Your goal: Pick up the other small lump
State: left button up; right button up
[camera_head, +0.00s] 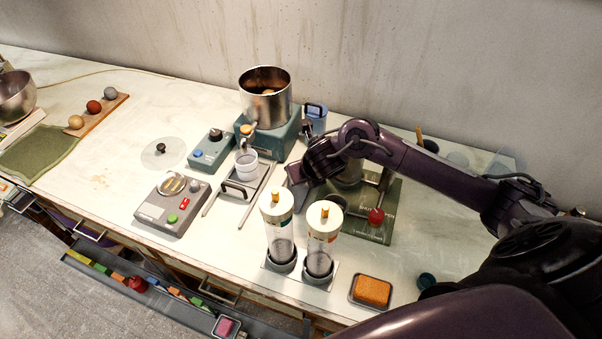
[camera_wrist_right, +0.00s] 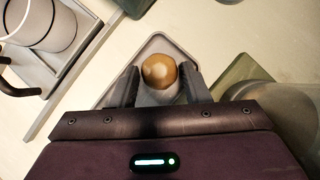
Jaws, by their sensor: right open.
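A small tan-brown round lump (camera_wrist_right: 159,71) lies over a grey tray (camera_wrist_right: 150,45) in the right wrist view. My right gripper (camera_wrist_right: 160,84) is open, with one dark finger on each side of the lump. Whether either finger touches it, I cannot tell. In the head view my right gripper (camera_head: 306,174) is low over the bench, beside the green-based press, and hides the lump. My left gripper is not in view.
Two clear cylinders with white caps (camera_head: 277,203) (camera_head: 323,221) stand in front of my right gripper. A green-based press (camera_head: 385,222) is to its right, a steel pot (camera_head: 265,98) behind it, and a white cup (camera_head: 247,164) to its left. Three balls lie on a wooden board (camera_head: 97,113).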

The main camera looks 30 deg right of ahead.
jog(key=c, duration=0.6)
jog(key=shift+r, duration=0.1)
notch_tip(320, 180, up, 20)
jog(key=p, duration=0.7)
